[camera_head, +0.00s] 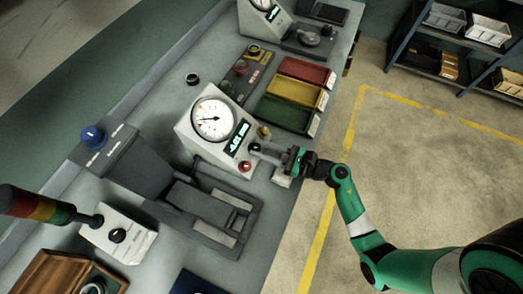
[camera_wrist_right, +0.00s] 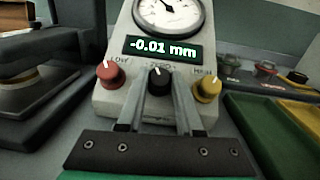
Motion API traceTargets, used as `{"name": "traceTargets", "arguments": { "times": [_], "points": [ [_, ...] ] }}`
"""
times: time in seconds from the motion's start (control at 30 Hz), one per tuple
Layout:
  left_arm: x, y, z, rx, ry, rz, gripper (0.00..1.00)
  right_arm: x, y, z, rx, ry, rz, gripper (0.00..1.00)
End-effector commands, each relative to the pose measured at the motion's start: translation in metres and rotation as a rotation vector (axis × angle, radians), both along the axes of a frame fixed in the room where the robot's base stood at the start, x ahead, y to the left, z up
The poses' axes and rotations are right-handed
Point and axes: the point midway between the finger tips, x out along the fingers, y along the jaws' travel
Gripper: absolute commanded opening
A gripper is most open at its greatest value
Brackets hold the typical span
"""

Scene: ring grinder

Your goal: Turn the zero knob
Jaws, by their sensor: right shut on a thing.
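The grey gauge box (camera_head: 190,128) stands on the bench with a round dial (camera_head: 212,119) and a green digital display (camera_head: 238,137). In the right wrist view the display (camera_wrist_right: 162,48) reads -0.01 mm. Below it, the black zero knob (camera_wrist_right: 159,79) sits between a red knob (camera_wrist_right: 110,74) and a yellow knob (camera_wrist_right: 207,88). My right gripper (camera_wrist_right: 160,92) has its two fingers on either side of the black knob and is shut on it. In the head view my right gripper (camera_head: 262,149) reaches the box's front from the right. My left gripper does not show.
Red (camera_head: 306,73), yellow (camera_head: 294,92) and green (camera_head: 284,114) trays lie behind the gripper along the bench's right edge. A dark grey fixture (camera_head: 205,210) stands in front of the box. A signal light (camera_head: 38,206) and a switch box (camera_head: 118,236) are at lower left.

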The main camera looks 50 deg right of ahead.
Motion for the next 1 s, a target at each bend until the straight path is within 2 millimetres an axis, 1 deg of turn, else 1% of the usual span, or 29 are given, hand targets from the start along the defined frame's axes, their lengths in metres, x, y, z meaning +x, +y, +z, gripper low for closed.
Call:
{"name": "traceTargets", "arguments": {
  "times": [0.03, 0.1, 0.4, 0.93, 0.97, 1.0],
  "points": [
    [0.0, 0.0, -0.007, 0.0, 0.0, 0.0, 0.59, 0.001, -0.003, -0.002, -0.02, -0.009, 0.022, 0.0],
    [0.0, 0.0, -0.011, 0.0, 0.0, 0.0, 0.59, 0.001, -0.003, -0.002, -0.048, -0.015, 0.06, 0.0],
    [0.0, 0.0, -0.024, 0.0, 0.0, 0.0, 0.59, 0.001, -0.003, -0.001, -0.131, -0.037, 0.171, 0.0],
    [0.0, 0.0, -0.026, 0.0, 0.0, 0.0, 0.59, 0.001, -0.003, 0.001, -0.15, -0.041, 0.198, 0.0],
    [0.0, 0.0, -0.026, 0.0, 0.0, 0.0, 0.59, 0.001, -0.003, 0.001, -0.15, -0.041, 0.198, 0.38],
    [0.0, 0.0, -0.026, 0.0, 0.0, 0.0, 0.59, 0.001, -0.003, 0.001, -0.149, -0.041, 0.198, 0.45]
  ]
}}
